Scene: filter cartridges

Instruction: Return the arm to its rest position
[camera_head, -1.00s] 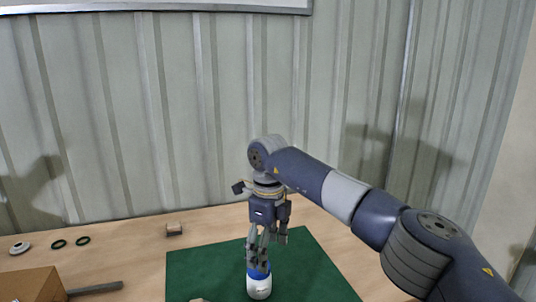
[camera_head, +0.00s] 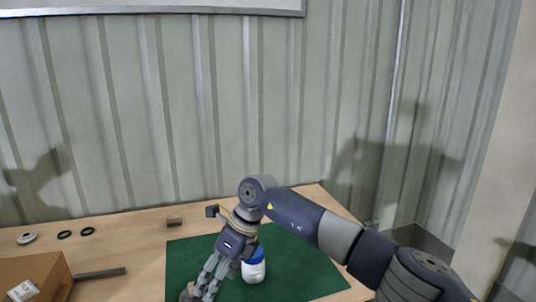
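My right gripper (camera_head: 205,288) hangs over the green mat (camera_head: 310,275), its fingers angled down and to the left. The fingers overlap in this view, so their gap is unclear. A white filter cartridge with a blue top (camera_head: 254,270) stands on the mat just right of the fingers. The gripper's body covers part of its left side, and I see no finger around it. A small tan-grey object (camera_head: 186,293) shows beside the fingertips at the bottom edge; whether they touch it is unclear. My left gripper is out of view.
On the wooden table (camera_head: 120,240), a brown box (camera_head: 45,272) stands front left beside a dark bar (camera_head: 100,273). A white ring (camera_head: 27,238), two dark green rings (camera_head: 76,233) and a small brown block (camera_head: 174,221) lie farther back. A corrugated wall stands behind.

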